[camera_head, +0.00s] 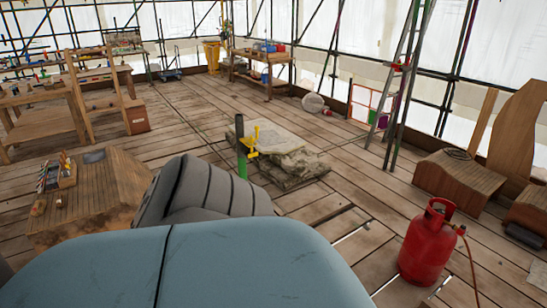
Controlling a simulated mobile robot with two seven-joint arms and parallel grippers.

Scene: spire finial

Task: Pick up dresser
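I cannot make out a dresser for certain in this view. A small wooden tray (56,176) with several upright tools sits on a low wooden bench (120,186) at the left; the tools are too small to tell apart. A dark grey flat item (95,157) lies beside the tray, and a small brown piece (39,207) lies in front of it. Neither of my grippers can be seen, so whether they hold anything is hidden.
A stone block (285,137) with a green and yellow tool (243,145) stands mid-floor. A red gas bottle (427,242) with a hose is at right front. A ladder (403,80) leans at right. Wooden workbenches (262,65) line the back.

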